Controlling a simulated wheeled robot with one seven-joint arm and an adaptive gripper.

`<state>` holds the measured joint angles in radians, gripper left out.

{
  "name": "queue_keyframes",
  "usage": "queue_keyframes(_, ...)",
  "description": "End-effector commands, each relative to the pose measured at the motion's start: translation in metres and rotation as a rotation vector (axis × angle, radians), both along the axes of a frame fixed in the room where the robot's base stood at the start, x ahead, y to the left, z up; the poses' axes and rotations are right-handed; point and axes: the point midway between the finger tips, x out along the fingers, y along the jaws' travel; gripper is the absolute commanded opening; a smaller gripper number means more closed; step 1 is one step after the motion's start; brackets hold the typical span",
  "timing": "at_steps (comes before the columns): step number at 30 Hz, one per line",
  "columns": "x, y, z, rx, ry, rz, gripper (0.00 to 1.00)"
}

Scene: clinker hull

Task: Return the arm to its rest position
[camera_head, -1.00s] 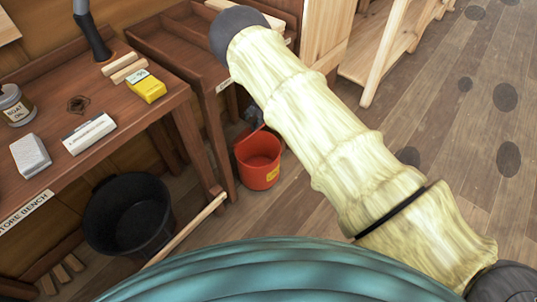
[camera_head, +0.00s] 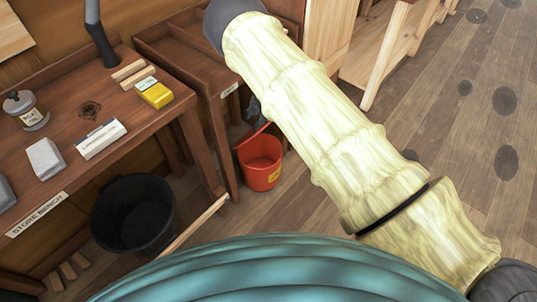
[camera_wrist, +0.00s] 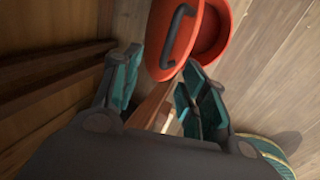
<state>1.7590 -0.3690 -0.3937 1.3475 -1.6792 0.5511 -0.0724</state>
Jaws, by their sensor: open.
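My arm, pale and bamboo-like, reaches from the lower right up to the upper left in the head view, over the floor beside the store bench. Beyond the fingertips is a red bucket (camera_wrist: 212,35) with a dark handle. The bucket also stands on the floor in the head view (camera_head: 261,163).
A black tub (camera_head: 132,214) stands below. A wooden shelf (camera_head: 385,50) is at the back; open floor lies to the right.

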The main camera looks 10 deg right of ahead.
Motion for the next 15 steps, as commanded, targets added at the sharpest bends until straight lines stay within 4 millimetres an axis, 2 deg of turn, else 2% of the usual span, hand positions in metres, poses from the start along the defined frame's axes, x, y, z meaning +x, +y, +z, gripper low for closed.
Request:
queue_keyframes(4,-0.002,-0.0022,0.0085,0.0,0.002,0.0,0.43)
queue_keyframes(15,-0.0009,-0.0003,0.0083,-0.001,0.002,0.003,0.43)
